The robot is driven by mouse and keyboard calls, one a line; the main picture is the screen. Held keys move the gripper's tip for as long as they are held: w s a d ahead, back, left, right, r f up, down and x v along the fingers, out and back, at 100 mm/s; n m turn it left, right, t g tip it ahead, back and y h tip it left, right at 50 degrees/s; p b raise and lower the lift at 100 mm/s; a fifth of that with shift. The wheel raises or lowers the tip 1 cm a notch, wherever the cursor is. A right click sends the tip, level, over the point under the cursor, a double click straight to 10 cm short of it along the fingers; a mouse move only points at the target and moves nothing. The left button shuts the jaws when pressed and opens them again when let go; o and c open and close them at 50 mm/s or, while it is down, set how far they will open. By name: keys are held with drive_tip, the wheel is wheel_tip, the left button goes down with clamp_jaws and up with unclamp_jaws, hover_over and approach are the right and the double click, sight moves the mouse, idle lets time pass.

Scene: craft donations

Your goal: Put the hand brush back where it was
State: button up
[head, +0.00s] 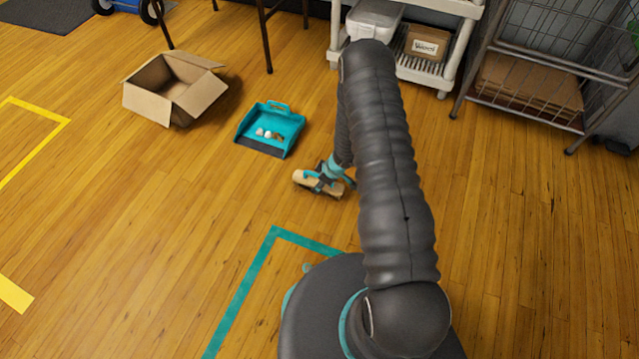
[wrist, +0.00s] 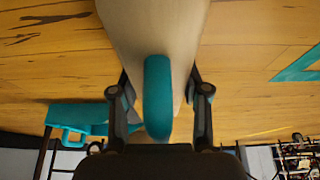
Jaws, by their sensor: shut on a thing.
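The hand brush (head: 304,180) has a pale wooden body and a teal handle, and is at or just above the floor, right of the dustpan. I cannot tell whether it touches the floor. My gripper (head: 329,176) is shut on it. In the wrist view, my gripper's fingers (wrist: 160,100) are on either side of the teal handle, and the pale brush body (wrist: 185,25) fills the top middle. The teal dustpan (head: 284,118) lies on the floor with a few small pale and brown bits in it. It also shows in the wrist view (wrist: 75,115).
An open cardboard box (head: 155,100) stands left of the dustpan. A white shelf unit (head: 447,50) and a wire cart (head: 520,85) are at the back right. Teal tape (head: 255,270) and yellow tape (head: 45,150) mark the floor. The wood floor at right is clear.

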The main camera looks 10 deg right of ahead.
drive_tip(key=shift+f, duration=0.15)
drive_tip(key=o, duration=1.3)
drive_tip(key=shift+c, duration=0.2)
